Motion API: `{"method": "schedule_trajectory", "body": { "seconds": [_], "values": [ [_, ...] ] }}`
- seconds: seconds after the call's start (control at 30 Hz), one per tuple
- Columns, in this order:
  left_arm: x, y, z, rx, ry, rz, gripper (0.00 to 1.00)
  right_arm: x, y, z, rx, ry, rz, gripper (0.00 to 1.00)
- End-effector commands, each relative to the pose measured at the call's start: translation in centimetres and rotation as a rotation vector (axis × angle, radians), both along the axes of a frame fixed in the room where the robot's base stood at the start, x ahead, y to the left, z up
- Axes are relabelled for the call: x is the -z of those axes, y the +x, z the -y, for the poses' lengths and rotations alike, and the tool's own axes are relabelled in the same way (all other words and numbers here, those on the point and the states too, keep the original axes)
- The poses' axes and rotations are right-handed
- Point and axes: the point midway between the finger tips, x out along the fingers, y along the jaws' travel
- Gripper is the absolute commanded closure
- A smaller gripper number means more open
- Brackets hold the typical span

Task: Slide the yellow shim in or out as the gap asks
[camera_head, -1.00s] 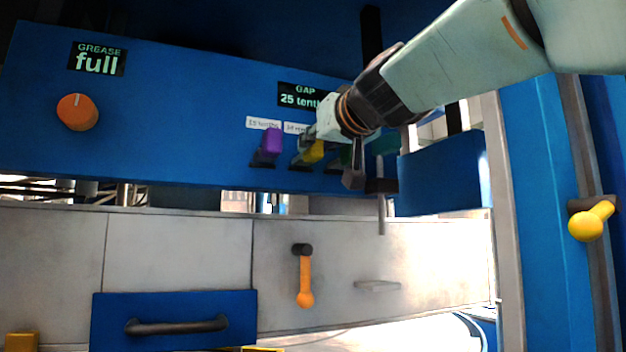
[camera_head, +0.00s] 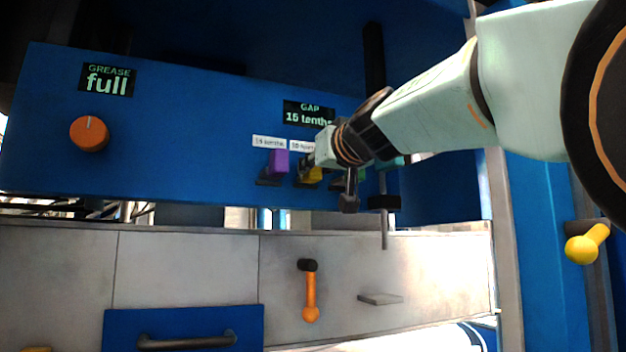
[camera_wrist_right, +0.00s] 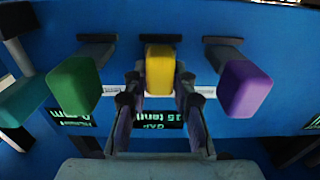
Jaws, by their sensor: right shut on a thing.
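The yellow shim (camera_head: 313,175) sits in the middle of a row on the blue panel, partly hidden by my right gripper in the head view. In the right wrist view the yellow shim (camera_wrist_right: 160,70) lies between the two fingers of my right gripper (camera_wrist_right: 160,90), which is shut on it. The gap display (camera_head: 309,114) reads 15 tenths. The purple shim (camera_head: 278,163) is to the left of the yellow one, under a label that looks like 15 tenths. The green shim (camera_wrist_right: 74,86) shows on the other side. My left gripper is not in view.
A grease display (camera_head: 107,80) reads full, above an orange knob (camera_head: 89,133). Below are an orange lever (camera_head: 310,290) and a blue drawer (camera_head: 185,320) with a dark handle. A yellow-knobbed lever (camera_head: 582,249) is at the far right.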

Motion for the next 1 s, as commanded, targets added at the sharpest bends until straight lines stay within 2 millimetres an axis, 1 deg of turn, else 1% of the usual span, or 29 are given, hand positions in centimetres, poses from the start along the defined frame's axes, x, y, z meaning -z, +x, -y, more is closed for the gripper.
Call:
{"method": "schedule_trajectory", "body": {
  "seconds": [0.03,0.3,0.33,0.6,1.0],
  "values": [
    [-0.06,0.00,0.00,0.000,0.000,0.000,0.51,-0.28,0.08,0.00,0.001,0.002,0.006,1.00],
    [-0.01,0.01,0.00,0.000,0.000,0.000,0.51,-0.34,0.30,0.14,0.001,0.005,0.008,1.00],
    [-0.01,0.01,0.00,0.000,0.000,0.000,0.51,-0.35,0.31,0.15,0.001,0.006,0.008,0.73],
    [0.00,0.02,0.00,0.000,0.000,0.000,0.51,-0.21,0.35,0.18,0.001,0.003,0.005,0.51],
    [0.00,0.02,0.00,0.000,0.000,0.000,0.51,-0.14,0.20,0.06,0.000,0.002,0.004,0.51]
  ]
}}
